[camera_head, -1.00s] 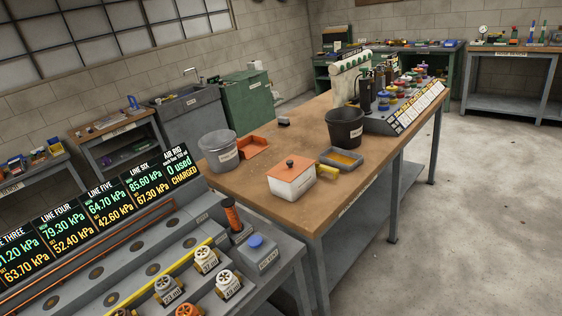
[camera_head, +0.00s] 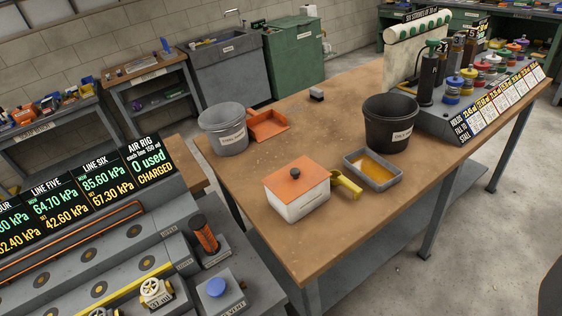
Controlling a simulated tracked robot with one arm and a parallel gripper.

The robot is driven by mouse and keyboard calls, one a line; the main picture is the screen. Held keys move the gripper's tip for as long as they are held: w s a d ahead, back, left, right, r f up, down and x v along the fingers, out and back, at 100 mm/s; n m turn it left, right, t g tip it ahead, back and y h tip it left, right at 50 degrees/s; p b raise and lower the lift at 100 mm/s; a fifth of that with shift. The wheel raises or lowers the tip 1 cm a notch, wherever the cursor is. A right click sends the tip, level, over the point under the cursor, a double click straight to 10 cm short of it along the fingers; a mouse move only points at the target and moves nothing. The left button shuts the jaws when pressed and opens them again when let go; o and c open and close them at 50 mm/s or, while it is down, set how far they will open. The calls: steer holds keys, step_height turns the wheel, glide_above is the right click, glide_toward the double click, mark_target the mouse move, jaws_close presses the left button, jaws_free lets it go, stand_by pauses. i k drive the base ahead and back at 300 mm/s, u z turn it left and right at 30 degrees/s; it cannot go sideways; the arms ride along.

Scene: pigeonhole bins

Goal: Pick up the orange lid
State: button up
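The orange lid (camera_head: 297,183) lies on top of a white box (camera_head: 299,203) on the wooden workbench. The box stands near the front left part of the bench. My gripper is not clearly seen in this view; a dark rounded shape cuts into the lower right edge, and I cannot tell what it is.
A yellow scoop (camera_head: 346,186) and a grey tray (camera_head: 374,170) with orange contents lie right of the box. A black bucket (camera_head: 391,124), grey bucket (camera_head: 224,130) and orange dustpan (camera_head: 267,124) stand behind. A gauge console (camera_head: 90,255) fills the lower left.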

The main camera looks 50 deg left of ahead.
mark_target(289, 183)
steer(key=u, duration=0.25)
steer(key=i, duration=1.1)
steer(key=u, duration=0.25)
